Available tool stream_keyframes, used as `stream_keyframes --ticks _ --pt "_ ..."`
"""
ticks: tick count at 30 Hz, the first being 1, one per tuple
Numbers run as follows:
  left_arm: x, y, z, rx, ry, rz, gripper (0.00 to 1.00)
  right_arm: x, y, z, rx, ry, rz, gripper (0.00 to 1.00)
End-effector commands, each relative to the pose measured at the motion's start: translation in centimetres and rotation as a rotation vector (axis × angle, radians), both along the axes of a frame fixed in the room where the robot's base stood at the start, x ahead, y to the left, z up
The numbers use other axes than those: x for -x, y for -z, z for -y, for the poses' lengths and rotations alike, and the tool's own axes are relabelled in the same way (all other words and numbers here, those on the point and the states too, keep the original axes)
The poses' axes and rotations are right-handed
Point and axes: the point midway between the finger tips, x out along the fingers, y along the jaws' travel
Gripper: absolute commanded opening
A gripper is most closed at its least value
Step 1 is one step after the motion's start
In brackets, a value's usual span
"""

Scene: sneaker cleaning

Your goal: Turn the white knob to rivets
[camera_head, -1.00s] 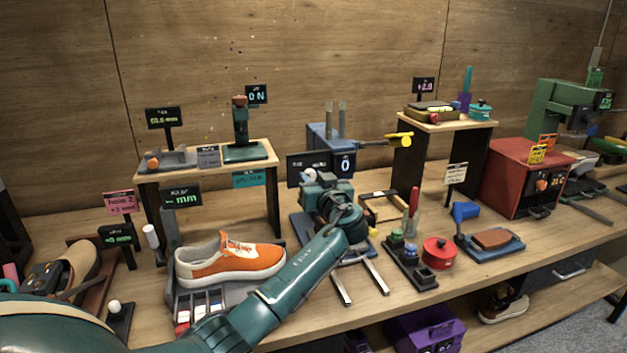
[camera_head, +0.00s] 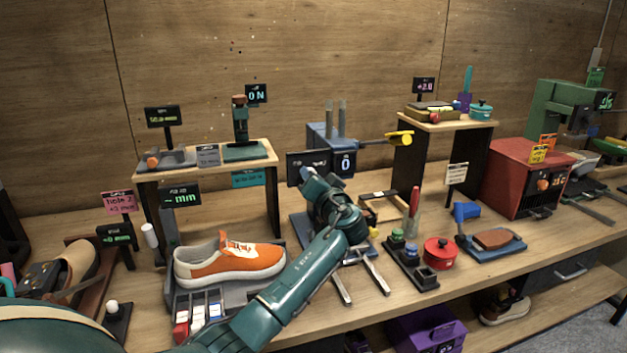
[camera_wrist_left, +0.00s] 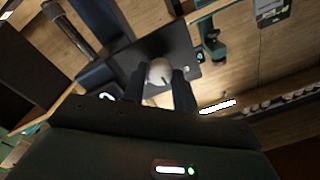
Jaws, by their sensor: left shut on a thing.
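The white knob (camera_wrist_left: 160,72) sits on a dark panel (camera_wrist_left: 178,45) in the left wrist view. A thin dark pointer line shows on its face; I cannot read which label it points at. My left gripper (camera_wrist_left: 160,88) has one finger on each side of the knob and is shut on it. In the head view the gripper (camera_head: 308,174) reaches the front of the blue machine (camera_head: 318,132), just left of its "0" display (camera_head: 343,163). There the gripper hides the knob. The panel text (camera_head: 305,157) is too small to read. My right gripper is not in view.
An orange sneaker (camera_head: 225,262) lies on a stand left of my arm. A yellow-ended lever (camera_head: 400,138) sticks out right of the machine. A red pot (camera_head: 439,252), a block with small jars (camera_head: 405,262) and a red-handled tool (camera_head: 414,203) stand to the right.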

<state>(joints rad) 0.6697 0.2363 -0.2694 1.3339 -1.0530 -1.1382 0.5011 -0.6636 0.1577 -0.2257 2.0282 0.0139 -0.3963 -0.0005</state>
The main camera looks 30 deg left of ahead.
Motion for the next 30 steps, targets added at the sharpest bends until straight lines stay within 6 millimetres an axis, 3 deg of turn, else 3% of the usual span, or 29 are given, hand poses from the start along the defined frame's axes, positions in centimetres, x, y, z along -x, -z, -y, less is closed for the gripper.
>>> stream_keyframes --ticks 30 --pt "0.08 0.12 -0.06 -0.609 0.000 -0.715 0.06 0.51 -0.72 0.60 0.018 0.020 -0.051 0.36"
